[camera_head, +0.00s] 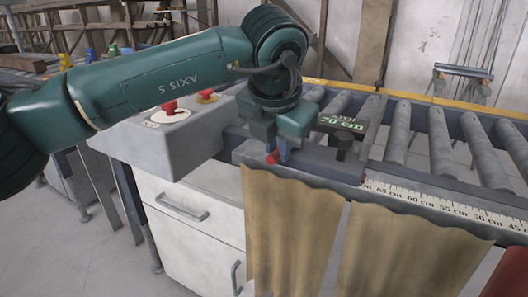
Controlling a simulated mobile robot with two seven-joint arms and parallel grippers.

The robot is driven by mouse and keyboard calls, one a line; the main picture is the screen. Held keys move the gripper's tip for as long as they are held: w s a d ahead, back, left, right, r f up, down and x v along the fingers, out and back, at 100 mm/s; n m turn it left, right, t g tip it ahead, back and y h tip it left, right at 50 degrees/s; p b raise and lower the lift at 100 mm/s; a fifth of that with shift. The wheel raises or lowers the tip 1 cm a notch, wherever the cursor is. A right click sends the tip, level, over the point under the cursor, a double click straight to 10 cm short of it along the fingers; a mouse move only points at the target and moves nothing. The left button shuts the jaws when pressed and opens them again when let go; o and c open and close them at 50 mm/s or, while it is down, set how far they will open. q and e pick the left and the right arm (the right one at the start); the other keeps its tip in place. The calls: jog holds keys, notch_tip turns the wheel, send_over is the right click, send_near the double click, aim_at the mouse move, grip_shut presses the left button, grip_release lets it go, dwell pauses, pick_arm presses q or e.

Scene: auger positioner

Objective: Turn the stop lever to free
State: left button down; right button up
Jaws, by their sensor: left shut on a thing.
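The stop lever (272,157) shows as a small red-ended piece at the near edge of the roller conveyor, beside the stop carriage. My green left arm comes in from the left, and its gripper (279,144) points down at the lever and is shut on it. The gripper hides most of the lever, so I cannot tell its exact angle. A display (341,122) on the carriage reads about 70 cm in green digits. A dark knob (344,144) stands just right of the gripper. My right gripper is not in view.
A grey control box (175,145) with a red emergency button (170,107) and a second red button (207,95) lies under my left arm. The rollers (440,142) run to the right, with a centimetre scale (440,203) along the front. Tan curtains (290,230) hang below.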

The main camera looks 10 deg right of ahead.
pick_arm(q)
jog(key=shift+s+d+n+y+b, duration=0.2)
jog(key=shift+d+n+y+b, duration=0.15)
jog(key=shift+n, duration=0.25)
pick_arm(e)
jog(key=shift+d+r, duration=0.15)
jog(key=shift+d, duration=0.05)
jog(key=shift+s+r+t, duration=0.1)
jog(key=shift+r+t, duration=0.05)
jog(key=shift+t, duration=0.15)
pick_arm(q)
jog(key=c, duration=1.4)
grip_release()
jog(key=shift+o, duration=0.2)
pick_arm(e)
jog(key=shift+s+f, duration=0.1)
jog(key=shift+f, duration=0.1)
